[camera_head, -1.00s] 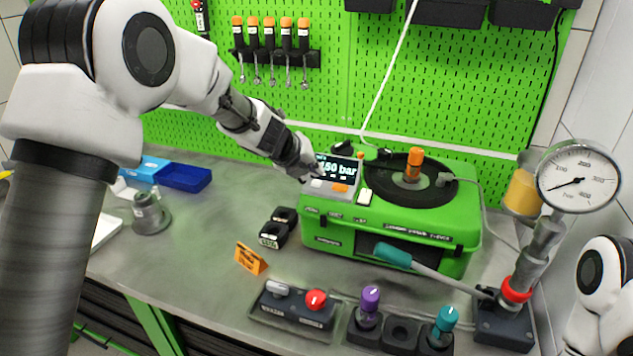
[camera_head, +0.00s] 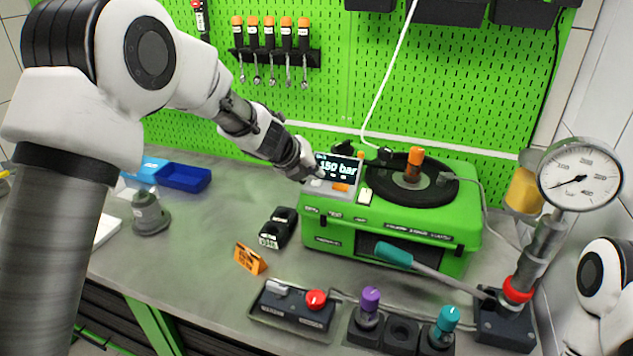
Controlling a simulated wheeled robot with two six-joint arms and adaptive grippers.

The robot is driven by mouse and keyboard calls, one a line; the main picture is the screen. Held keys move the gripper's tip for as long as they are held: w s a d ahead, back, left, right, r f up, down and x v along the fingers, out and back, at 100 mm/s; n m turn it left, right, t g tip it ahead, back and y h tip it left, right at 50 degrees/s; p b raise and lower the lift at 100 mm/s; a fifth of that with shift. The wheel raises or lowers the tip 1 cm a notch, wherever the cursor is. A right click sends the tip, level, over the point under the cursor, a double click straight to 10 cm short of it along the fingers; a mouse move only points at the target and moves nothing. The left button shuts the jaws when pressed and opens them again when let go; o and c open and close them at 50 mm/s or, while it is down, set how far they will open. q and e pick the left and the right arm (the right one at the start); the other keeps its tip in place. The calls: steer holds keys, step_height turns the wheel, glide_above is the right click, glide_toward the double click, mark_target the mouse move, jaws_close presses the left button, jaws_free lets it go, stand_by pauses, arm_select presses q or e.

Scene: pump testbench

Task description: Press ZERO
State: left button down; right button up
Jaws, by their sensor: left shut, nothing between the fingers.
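A small grey calibrator with a dark display (camera_head: 338,168) sits at the front left top of the green pump case (camera_head: 380,238). The display reads about 150 bar. Below it are a light button (camera_head: 316,183) at the left and an orange button (camera_head: 341,187); their labels are too small to read. My left gripper (camera_head: 308,174) is shut and empty, with its tips at the left edge of the display, close to the light button. I cannot tell whether they touch it. My right gripper is out of view; only part of that arm shows at the right edge.
A pressure gauge (camera_head: 580,174) stands at the right on a post. A teal-handled lever (camera_head: 394,256) crosses the case front. A control box with a red knob (camera_head: 316,299) and purple and teal knobs are in front. Clear bench (camera_head: 205,240) lies at the left.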

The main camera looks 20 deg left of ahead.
mark_target(314, 182)
arm_select(q)
steer(key=shift+f, duration=0.4)
steer(key=shift+r, duration=0.1)
stand_by(0.4)
steer(key=shift+r+p, duration=0.7)
steer(key=shift+r, duration=0.1)
step_height(314, 182, up, 5)
steer(key=p, duration=0.5)
steer(key=shift+r, duration=0.1)
